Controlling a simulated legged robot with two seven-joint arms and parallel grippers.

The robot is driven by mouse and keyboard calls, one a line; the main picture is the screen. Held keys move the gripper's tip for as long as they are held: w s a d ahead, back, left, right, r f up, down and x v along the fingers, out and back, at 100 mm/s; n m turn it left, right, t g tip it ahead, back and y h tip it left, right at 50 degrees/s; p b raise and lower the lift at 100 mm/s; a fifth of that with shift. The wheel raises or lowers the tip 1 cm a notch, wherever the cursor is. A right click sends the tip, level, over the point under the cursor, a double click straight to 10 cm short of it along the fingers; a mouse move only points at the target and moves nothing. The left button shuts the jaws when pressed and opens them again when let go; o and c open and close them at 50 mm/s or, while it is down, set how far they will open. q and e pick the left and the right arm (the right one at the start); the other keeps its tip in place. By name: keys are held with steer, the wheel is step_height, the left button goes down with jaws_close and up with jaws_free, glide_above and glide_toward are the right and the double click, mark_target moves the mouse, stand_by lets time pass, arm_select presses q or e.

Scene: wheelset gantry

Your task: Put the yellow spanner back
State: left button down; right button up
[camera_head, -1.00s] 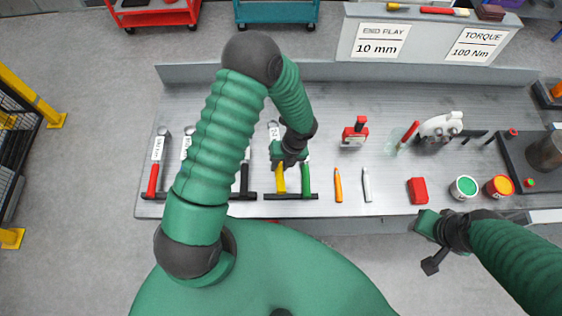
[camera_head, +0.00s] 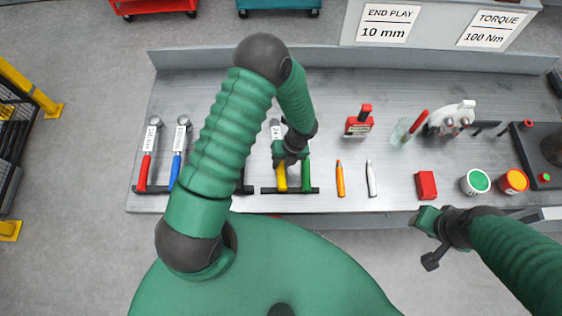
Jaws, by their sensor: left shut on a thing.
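The yellow spanner (camera_head: 280,178) has its yellow handle at a black rack bar (camera_head: 268,190) near the front edge of the bench. Its pale labelled shaft shows just beyond my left gripper. My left gripper (camera_head: 287,160) is over the spanner, shut on it; its fingertips are partly hidden by the wrist. A green-handled spanner (camera_head: 306,176) stands close on the right at the same bar, its upper part hidden by my gripper. My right gripper (camera_head: 430,221) is in front of the bench's front edge, apart from everything; its finger gap is not clear.
Red (camera_head: 147,160) and blue (camera_head: 180,150) spanners lie at the left. An orange marker (camera_head: 340,180), white marker (camera_head: 371,178), red block (camera_head: 426,186) and paint cans (camera_head: 475,182) lie to the right.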

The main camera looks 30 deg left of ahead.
arm_select(q)
steer(key=shift+s+a, duration=0.1)
steer(key=shift+s, duration=0.1)
steer(key=shift+f, duration=0.3)
steer(key=c, duration=1.1)
jaws_free()
steer(key=shift+w, duration=0.1)
